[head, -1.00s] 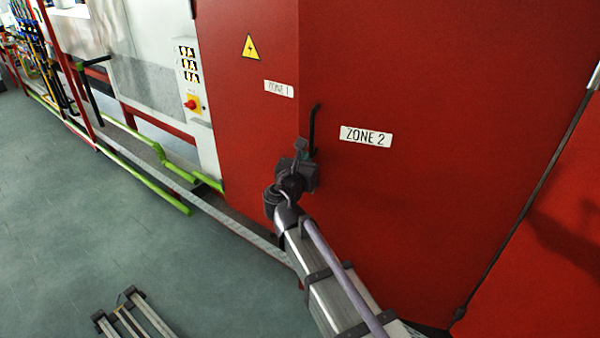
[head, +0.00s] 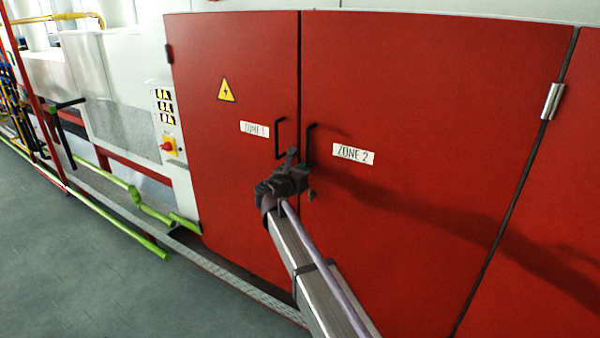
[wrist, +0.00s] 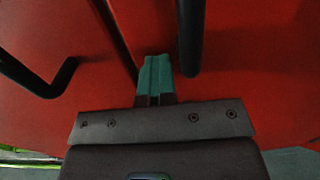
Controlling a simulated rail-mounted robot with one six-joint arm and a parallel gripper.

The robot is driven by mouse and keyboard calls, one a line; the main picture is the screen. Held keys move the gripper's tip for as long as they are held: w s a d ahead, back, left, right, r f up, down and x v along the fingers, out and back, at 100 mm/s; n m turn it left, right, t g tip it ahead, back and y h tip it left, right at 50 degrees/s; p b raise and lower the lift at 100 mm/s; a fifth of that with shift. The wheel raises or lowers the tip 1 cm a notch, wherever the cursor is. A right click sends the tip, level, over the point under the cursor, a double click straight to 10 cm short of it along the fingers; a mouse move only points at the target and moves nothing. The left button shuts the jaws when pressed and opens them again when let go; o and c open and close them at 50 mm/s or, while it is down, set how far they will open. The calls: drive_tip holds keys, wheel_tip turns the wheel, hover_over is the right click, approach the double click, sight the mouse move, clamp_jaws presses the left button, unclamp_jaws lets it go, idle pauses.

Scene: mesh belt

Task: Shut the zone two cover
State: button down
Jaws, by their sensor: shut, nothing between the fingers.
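The zone two cover (head: 420,110) is a large red door labelled ZONE 2, hinged on its right side. In the head view it lies about flush beside the zone one cover (head: 230,190), with a thin dark seam between them. Its black bar handle (head: 309,146) stands near its left edge and also shows in the wrist view (wrist: 190,40). My gripper (head: 292,157) is in front of the seam, just below the handles. In the wrist view its teal fingers (wrist: 155,78) are together and empty, left of the zone two handle. Contact with the door cannot be told.
The zone one handle (head: 279,139) is close to the left of my gripper. A control panel (head: 166,120) with a red knob is farther left. Green pipes (head: 130,190) run low along the machine. The grey floor (head: 80,270) at lower left is clear.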

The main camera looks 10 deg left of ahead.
drive_tip(key=shift+w+r, duration=0.3)
drive_tip(key=shift+w, duration=0.25)
drive_tip(key=d+v, duration=0.1)
drive_tip(key=v, duration=1.4)
drive_tip(key=s+d+f+m+g+y, duration=0.1)
drive_tip(key=s+d+f+m+g, duration=0.55)
drive_tip(key=d+m, duration=0.35)
drive_tip(key=s+d+f+m+g, duration=0.55)
drive_tip(key=d+f+m, duration=0.3)
drive_tip(key=m, duration=0.25)
drive_tip(key=s+d+f+m+g+y, duration=0.1)
drive_tip(key=s+d+m, duration=0.4)
drive_tip(key=d, duration=0.5)
drive_tip(key=s+d+f+m+g+y, duration=0.1)
drive_tip(key=s+d+m+g+y, duration=0.3)
drive_tip(key=d, duration=0.7)
drive_tip(key=shift+s+d+f+m, duration=0.2)
drive_tip(key=shift+s+f+m, duration=0.2)
drive_tip(key=shift+m, duration=0.5)
drive_tip(key=c, duration=1.8)
unclamp_jaws()
